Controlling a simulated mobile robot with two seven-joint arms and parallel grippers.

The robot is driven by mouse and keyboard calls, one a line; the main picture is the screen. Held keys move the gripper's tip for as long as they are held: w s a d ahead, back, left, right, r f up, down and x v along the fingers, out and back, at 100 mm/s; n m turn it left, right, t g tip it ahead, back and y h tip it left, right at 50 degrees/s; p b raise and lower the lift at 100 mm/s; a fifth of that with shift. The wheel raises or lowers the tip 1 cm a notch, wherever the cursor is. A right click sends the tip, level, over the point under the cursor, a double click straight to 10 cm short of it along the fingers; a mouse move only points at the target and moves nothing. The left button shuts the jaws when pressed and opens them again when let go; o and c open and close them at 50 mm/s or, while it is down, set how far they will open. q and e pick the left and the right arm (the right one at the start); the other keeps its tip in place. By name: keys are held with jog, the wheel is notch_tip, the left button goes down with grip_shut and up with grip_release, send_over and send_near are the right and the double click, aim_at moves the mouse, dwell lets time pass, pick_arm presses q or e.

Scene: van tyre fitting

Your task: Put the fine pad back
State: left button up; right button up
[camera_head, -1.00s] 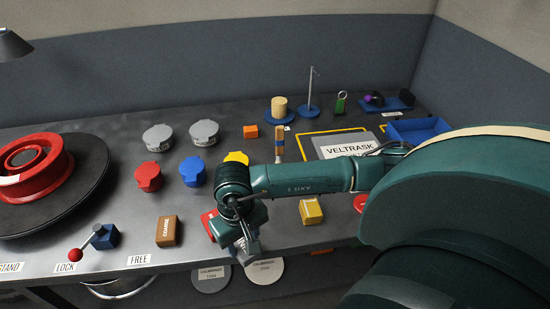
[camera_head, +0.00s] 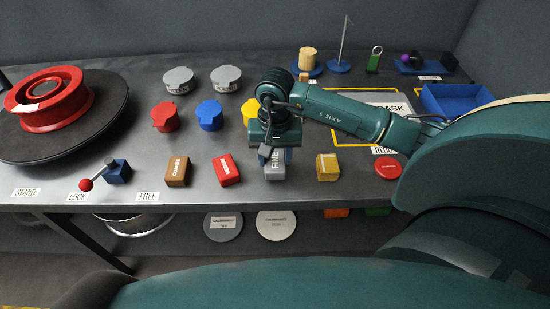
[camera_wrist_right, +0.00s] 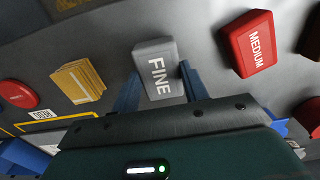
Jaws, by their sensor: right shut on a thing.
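The fine pad (camera_head: 274,169) is a grey block marked FINE; it also shows in the right wrist view (camera_wrist_right: 156,66). My right gripper (camera_head: 276,156) comes down over it from above, with blue fingers on both sides, shut on it. The pad is in the front row of the bench, between the red medium pad (camera_head: 226,170) and a yellow block (camera_head: 327,167). I cannot tell whether its underside touches the bench. In the right wrist view the medium pad (camera_wrist_right: 249,43) stands apart from it. My left gripper is not in view.
A brown coarse pad (camera_head: 178,171) stands left of the medium pad. Red (camera_head: 165,117) and blue (camera_head: 209,115) lidded pots stand behind. A red button (camera_head: 388,167) and a blue tray (camera_head: 456,100) are to the right. A red rim (camera_head: 46,97) lies on the turntable at left.

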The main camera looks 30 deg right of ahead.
jog(key=shift+f, duration=0.65)
jog(key=shift+f, duration=0.1)
jog(key=shift+f, duration=0.15)
jog(key=o, duration=1)
jog(key=shift+c, duration=0.2)
